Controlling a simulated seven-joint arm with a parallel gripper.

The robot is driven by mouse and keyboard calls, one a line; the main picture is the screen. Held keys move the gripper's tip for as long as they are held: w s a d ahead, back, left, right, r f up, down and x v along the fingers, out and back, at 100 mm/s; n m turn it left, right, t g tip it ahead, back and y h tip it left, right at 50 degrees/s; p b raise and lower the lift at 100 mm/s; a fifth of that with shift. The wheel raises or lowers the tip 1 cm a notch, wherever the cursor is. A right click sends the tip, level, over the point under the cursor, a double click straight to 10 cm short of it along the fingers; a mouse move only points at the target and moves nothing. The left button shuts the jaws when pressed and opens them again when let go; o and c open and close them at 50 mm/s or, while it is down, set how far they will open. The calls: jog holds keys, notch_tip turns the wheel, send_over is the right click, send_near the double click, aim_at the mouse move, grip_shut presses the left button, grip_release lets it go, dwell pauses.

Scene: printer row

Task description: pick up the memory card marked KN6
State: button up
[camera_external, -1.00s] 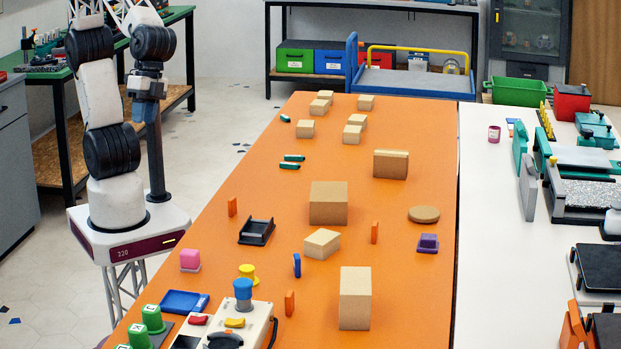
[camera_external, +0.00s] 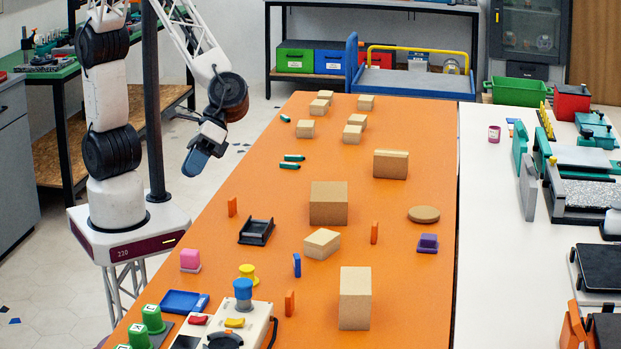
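No marking KN6 can be read in this view, so I cannot tell which thing is the named card. Small thin upright pieces stand on the orange table (camera_external: 400,285): an orange one at the left (camera_external: 232,207), an orange one at the right (camera_external: 374,232), an orange one near the front (camera_external: 290,303) and a blue one (camera_external: 297,265). Small dark green pieces lie farther back, two close together (camera_external: 290,166) and one alone (camera_external: 285,118). My gripper (camera_external: 194,165) hangs left of the table's left edge, apart from all of these. Its fingers are too small to judge.
Cardboard boxes, including a large one mid-table (camera_external: 328,204) and a tall one in front (camera_external: 355,298), stand among the small pieces. A black tray (camera_external: 256,231), a blue tray (camera_external: 184,302) and a control box (camera_external: 238,328) are at the left. Bare orange surface lies between them.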

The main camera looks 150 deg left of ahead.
jog(key=w+a+f+n+t+h, duration=0.1)
jog(key=w+a+f+n, duration=0.25)
jog(key=w, duration=0.35)
jog(key=w+a+f+n+t, duration=0.2)
jog(key=w+f+n, duration=0.15)
jog(key=w, duration=0.25)
jog(key=n+t, duration=0.3)
jog(key=n, duration=0.2)
send_over(291, 291)
jog(key=s+a, duration=0.2)
notch_tip(291, 291, down, 9)
jog(key=shift+r, duration=0.15)
jog(key=shift+f, duration=3.5)
jog(key=shift+w+d, duration=0.1)
jog(key=shift+x, duration=2.4)
grip_shut()
